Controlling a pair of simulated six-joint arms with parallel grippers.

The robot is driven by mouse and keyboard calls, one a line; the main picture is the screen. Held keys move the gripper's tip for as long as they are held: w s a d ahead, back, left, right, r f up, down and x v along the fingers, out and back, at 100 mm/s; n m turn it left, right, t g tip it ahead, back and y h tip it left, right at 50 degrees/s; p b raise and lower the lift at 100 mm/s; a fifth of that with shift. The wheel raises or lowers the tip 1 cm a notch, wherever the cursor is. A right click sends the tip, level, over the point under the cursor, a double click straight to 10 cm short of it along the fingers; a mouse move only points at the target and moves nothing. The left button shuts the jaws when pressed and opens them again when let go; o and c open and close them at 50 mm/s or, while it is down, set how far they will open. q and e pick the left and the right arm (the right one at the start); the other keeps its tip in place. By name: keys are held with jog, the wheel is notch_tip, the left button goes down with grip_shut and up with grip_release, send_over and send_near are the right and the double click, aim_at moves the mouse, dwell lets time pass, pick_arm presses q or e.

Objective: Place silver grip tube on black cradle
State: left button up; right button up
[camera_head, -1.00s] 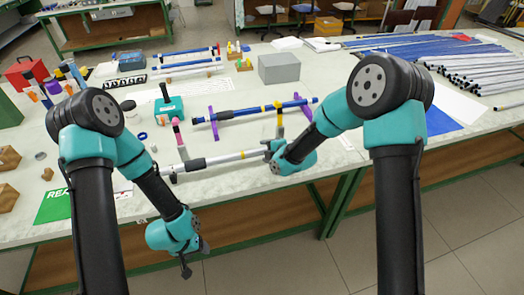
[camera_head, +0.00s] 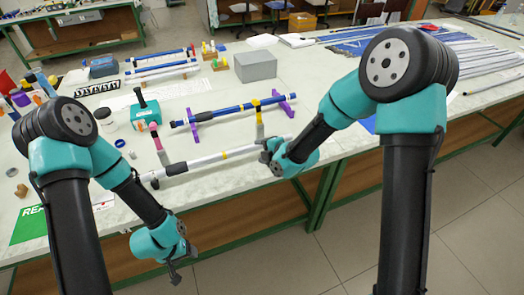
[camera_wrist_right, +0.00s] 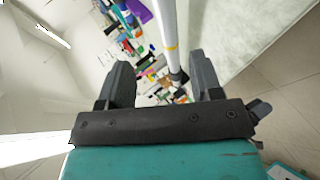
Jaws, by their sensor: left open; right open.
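My right gripper (camera_head: 268,152) is at the tube's right end. In the wrist view its fingers (camera_wrist_right: 160,85) are open, with the tube beyond and between them. I cannot tell if they touch it. My left gripper (camera_head: 180,264) is open and empty, low in front of the table. I cannot clearly pick out the black cradle.
A blue tube (camera_head: 225,110) rests on purple cradles (camera_head: 285,104) behind the silver tube. Pink-topped (camera_head: 157,138) and yellow-topped (camera_head: 259,122) uprights stand close behind it. A grey box (camera_head: 255,66), a teal block (camera_head: 144,112) and a black rack (camera_head: 97,88) stand further back.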

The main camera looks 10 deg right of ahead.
jog(key=s+d+f+m+g+h, duration=0.1)
jog(key=s+d+f+m+g, duration=0.1)
jog(key=s+d+f+m, duration=0.3)
jog(key=s+d+f+m+g+h, duration=0.1)
jog(key=s+d+f+m+g, duration=0.2)
jog(key=s+f+m, duration=0.7)
jog(key=s+d+f+m+g+h, duration=0.2)
jog(key=s+d+f+m+g, duration=0.1)
jog(key=s+d+f+m, duration=0.4)
jog(key=s+m, duration=0.3)
jog(key=shift+f, duration=0.25)
jog(key=shift+s, duration=0.1)
